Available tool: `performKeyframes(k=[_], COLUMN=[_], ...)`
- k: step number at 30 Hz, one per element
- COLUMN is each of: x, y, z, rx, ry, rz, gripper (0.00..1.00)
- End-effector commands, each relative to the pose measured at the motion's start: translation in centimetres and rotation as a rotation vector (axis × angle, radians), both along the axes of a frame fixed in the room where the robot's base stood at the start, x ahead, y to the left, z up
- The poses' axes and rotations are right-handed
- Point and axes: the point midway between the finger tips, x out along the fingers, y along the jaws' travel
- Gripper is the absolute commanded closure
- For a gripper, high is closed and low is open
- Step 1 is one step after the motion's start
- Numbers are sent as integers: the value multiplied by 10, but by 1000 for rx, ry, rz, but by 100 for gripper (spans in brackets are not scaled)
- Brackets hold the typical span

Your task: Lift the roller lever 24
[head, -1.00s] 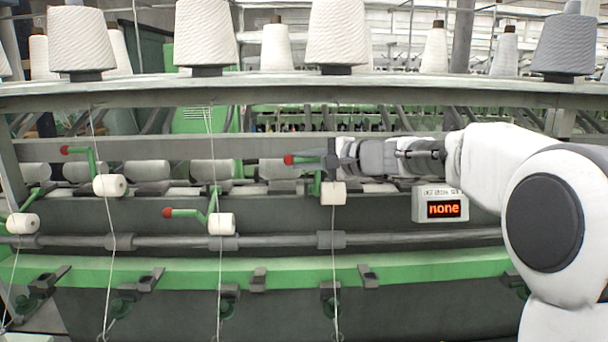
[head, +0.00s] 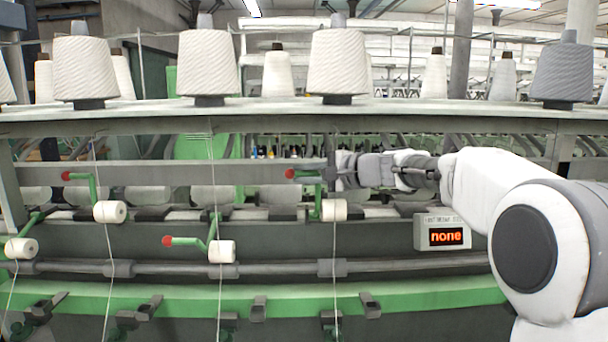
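Several green roller levers with red knobs and white rollers line the machine front; no numbers are readable on them. The lever at my gripper (head: 333,172) has its red knob (head: 290,173) to the left and its white roller (head: 334,209) below. My gripper is at the right end of this lever's handle, seen side-on; its fingers overlap the lever, so grip and contact are unclear. The left lever (head: 78,176) stands about as high, with its roller (head: 110,211). The middle lever (head: 182,241) sits lower, with its roller (head: 222,251). Another roller (head: 20,248) is at far left.
A shelf (head: 400,116) with large thread cones (head: 338,62) runs above the arm. Thin threads hang down past the rollers. A grey rod (head: 170,268) and green rail (head: 420,300) cross below.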

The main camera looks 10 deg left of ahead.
Motion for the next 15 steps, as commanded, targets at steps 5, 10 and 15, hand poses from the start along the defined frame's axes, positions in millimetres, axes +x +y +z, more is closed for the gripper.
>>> performKeyframes(k=[5,10,15], x=[1,0,-1], y=[0,0,-3], z=[4,3,3], rx=[4,3,3], ry=[-6,-4,-4], rz=[-4,-3,-3], gripper=[52,52,52])
